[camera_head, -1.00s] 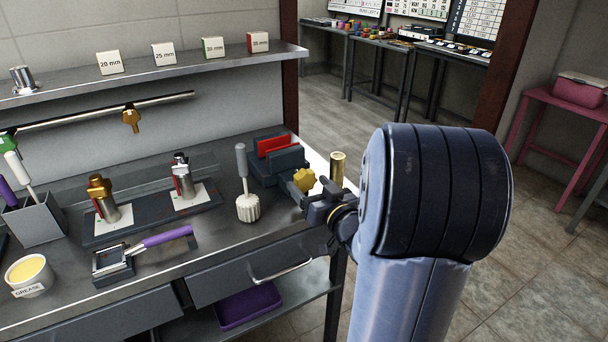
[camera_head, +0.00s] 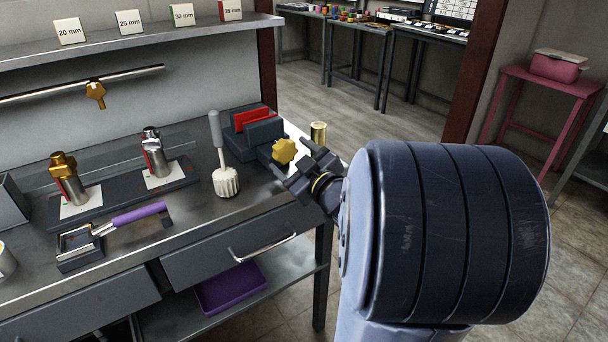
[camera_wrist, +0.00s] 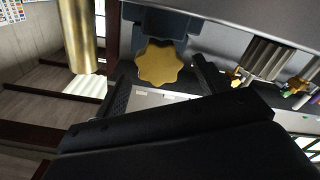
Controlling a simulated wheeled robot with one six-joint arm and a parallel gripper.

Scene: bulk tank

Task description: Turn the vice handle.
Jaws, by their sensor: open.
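The vice (camera_head: 262,133) is a dark blue-grey block with red between its jaws, at the right end of the workbench. Its handle is a yellow lobed knob (camera_head: 285,151) facing the bench's front. In the wrist view the knob (camera_wrist: 160,63) shows whole at upper middle, against the dark vice body. My gripper (camera_head: 297,165) is open and just in front of the knob. In the wrist view the gripper (camera_wrist: 163,88) has its fingers apart, one to each side below the knob. It looks empty, and I see no clear contact with the knob.
A brass cylinder (camera_head: 318,133) stands close to the vice on the right. A white ribbed piece with a grey-handled tool (camera_head: 225,180) stands to the left. A purple-handled tool (camera_head: 139,215) lies further left. A drawer handle (camera_head: 263,248) sticks out below the bench front.

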